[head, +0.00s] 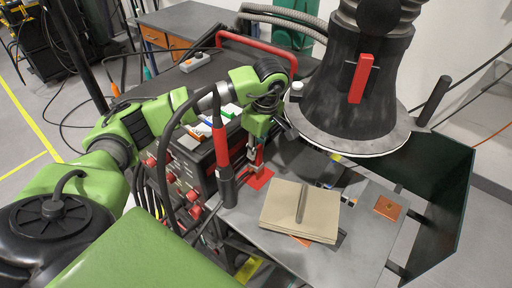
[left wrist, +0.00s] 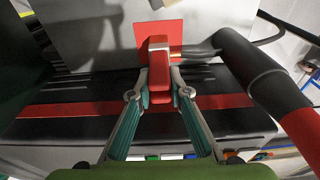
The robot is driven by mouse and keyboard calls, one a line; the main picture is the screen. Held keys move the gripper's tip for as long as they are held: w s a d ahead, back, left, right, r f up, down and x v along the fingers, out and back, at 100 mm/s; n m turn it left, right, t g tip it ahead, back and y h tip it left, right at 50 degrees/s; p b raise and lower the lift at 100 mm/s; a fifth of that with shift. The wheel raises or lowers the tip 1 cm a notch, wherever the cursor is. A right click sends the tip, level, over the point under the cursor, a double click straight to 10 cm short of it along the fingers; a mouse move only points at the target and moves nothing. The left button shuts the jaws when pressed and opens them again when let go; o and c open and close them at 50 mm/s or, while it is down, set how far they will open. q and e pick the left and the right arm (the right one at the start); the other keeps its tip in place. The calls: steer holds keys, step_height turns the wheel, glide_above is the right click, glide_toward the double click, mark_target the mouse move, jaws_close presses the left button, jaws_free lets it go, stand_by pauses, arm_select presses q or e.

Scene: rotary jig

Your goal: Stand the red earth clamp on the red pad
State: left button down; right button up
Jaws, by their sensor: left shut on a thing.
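My left gripper (head: 258,146) is shut on the red earth clamp (head: 258,157), which hangs below the fingers, roughly upright. In the left wrist view the clamp (left wrist: 159,70) sits between the two fingertips (left wrist: 160,92), with its grey end pointing away from me. The red pad (head: 262,179) is a flat square on the grey bench top, just below the clamp. In the left wrist view the pad (left wrist: 172,33) shows behind the clamp's far end. I cannot tell whether the clamp touches it. My right gripper is not in view.
A black and red torch (head: 221,145) stands upright close left of the clamp, large in the left wrist view (left wrist: 245,65). A beige plate block (head: 283,213) lies right of the pad. A large extraction hood (head: 345,110) hangs over the bench. A copper-coloured block (head: 387,208) lies further right.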

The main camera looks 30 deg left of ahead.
mark_target(261, 166)
arm_select(q)
steer(key=c, duration=1.9)
jaws_free()
steer(key=shift+r+p, duration=0.25)
steer(key=shift+p, duration=0.05)
steer(key=shift+r+b, duration=0.3)
steer(key=shift+b, duration=0.1)
steer(key=r+b, duration=0.1)
steer(key=r, duration=0.1)
steer(key=d+r, duration=0.1)
steer(key=r, duration=0.2)
steer(key=shift+r+b, duration=0.15)
steer(key=shift+b, duration=0.25)
steer(key=r, duration=0.4)
steer(key=shift+d, duration=0.25)
steer(key=shift+s+d+r, duration=0.1)
steer(key=shift+d+r, duration=0.05)
steer(key=shift+r, duration=0.7)
